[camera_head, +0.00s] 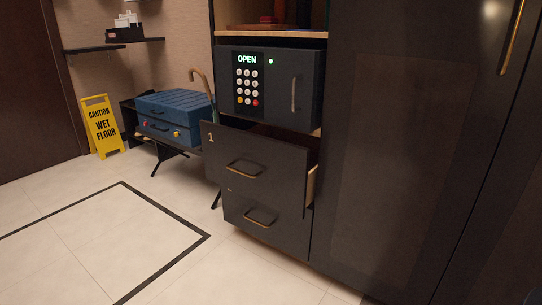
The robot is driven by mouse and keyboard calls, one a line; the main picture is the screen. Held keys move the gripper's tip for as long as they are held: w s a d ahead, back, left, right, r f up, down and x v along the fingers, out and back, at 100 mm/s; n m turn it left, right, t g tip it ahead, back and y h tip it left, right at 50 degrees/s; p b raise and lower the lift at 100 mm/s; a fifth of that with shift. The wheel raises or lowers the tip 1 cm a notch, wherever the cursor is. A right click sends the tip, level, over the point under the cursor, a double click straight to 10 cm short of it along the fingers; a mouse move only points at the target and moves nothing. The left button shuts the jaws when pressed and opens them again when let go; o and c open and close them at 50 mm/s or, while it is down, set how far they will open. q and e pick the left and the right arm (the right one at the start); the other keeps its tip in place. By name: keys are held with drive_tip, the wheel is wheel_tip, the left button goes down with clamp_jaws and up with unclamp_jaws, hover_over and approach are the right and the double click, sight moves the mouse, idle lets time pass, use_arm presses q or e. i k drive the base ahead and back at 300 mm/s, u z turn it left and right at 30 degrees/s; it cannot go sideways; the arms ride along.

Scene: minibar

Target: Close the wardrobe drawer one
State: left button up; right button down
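The wardrobe drawer one (275,160) is dark, with a small "1" at its upper left and a brass handle (244,168). It is pulled out from the wardrobe; its wooden side shows at the right and a gap shows above its front. A second drawer (262,232) with a brass handle (260,217) sits below it and looks closed. Neither of my grippers shows in the head view.
A safe (270,82) with a keypad reading "OPEN" stands above the drawer. A tall dark wardrobe door (400,140) is at the right. A blue suitcase (175,105) on a rack and a yellow wet floor sign (102,125) stand left. The floor in front is clear.

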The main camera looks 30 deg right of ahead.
sight(277, 168)
drive_tip(key=u, duration=0.55)
drive_tip(key=i, duration=1)
drive_tip(key=z, duration=0.7)
